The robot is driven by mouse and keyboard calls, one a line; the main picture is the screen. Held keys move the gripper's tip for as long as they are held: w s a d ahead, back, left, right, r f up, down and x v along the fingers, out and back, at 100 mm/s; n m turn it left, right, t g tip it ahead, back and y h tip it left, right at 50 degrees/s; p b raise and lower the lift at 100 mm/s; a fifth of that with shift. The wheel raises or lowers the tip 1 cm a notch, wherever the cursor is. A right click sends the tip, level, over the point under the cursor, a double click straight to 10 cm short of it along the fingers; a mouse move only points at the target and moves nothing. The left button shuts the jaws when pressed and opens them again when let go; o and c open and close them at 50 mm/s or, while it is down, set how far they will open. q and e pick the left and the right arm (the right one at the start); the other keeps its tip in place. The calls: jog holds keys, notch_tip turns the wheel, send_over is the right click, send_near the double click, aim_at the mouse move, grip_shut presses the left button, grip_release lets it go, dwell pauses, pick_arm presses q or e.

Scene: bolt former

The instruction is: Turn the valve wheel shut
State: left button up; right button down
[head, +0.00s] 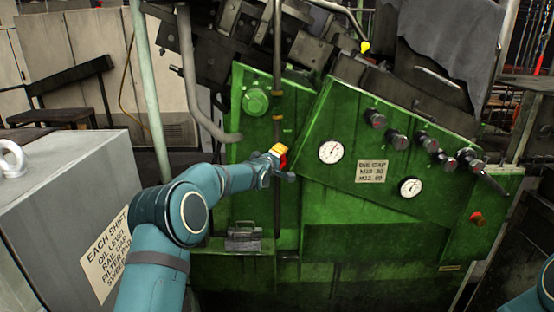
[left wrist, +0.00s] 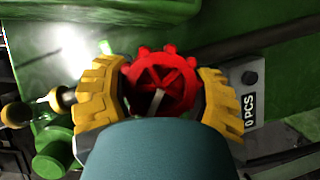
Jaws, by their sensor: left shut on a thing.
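The red valve wheel (left wrist: 160,82) shows in the left wrist view, with spokes and a knobbed rim. My left gripper (left wrist: 162,92) has its yellow fingers on both sides of the wheel and is shut on it. In the head view my left gripper (head: 279,153) is at the vertical pipe on the green machine, and only a little red of the wheel (head: 283,161) shows beside it. The wheel's lower part is hidden by my wrist in the left wrist view. My right gripper is not in view; part of my right arm shows at the lower right corner.
The green machine panel (head: 345,205) carries dials, black knobs and a red button (head: 477,218). A vertical pipe (head: 277,80) runs by the gripper. A grey cabinet (head: 60,185) with a sign stands at left. A small metal box (head: 243,238) sits on a ledge below.

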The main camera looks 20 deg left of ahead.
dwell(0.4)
pick_arm(q)
jog(key=o, duration=1.3)
jog(key=shift+c, duration=0.2)
jog(key=s+a+r, duration=0.1)
jog(key=s+r, duration=0.1)
jog(key=s, duration=1)
